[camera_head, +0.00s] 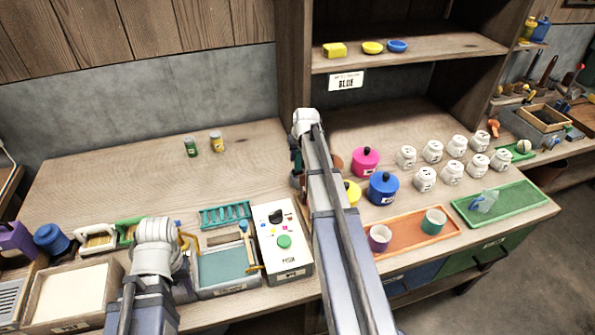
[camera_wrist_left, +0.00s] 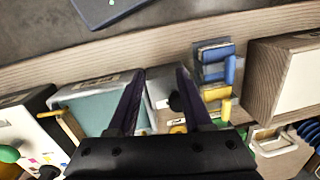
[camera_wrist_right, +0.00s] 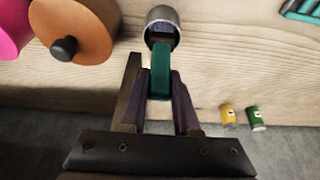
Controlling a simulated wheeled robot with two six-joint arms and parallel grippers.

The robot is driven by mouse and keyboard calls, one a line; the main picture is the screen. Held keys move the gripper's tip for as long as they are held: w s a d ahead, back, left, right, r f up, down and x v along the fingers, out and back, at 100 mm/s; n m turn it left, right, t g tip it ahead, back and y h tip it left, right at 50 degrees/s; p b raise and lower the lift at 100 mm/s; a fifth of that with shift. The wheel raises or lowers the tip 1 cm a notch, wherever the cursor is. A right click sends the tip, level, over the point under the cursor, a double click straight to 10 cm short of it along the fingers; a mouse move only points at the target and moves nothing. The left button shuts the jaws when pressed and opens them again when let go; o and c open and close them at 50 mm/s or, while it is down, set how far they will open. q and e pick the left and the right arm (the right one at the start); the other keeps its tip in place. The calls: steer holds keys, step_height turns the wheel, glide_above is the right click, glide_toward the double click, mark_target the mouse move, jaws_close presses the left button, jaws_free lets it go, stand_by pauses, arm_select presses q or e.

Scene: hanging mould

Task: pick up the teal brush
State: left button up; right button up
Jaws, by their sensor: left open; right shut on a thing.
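A teal handle-like piece (camera_wrist_right: 160,82), which looks like the brush, sits between the fingers of my right gripper (camera_wrist_right: 158,98) in the right wrist view. My right gripper is shut on it. Its far end meets a round metal cup or collar (camera_wrist_right: 162,30); I cannot tell whether it stands inside it. In the head view my right arm hides most of this spot. My left gripper (camera_wrist_left: 161,88) is open and empty, above the front of the table between a teal-topped tray (camera_wrist_left: 92,105) and some blue and yellow pieces (camera_wrist_left: 217,75).
A brown-lidded pot (camera_wrist_right: 85,30) stands close beside the right gripper. Pink (camera_head: 365,161) and blue (camera_head: 383,190) pots and several white jars stand to the right. A white box with a green button (camera_head: 284,255) stands in front. Two small cans (camera_head: 191,148) stand behind left, with free table around.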

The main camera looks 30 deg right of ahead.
jaws_close()
steer(key=shift+r, duration=0.15)
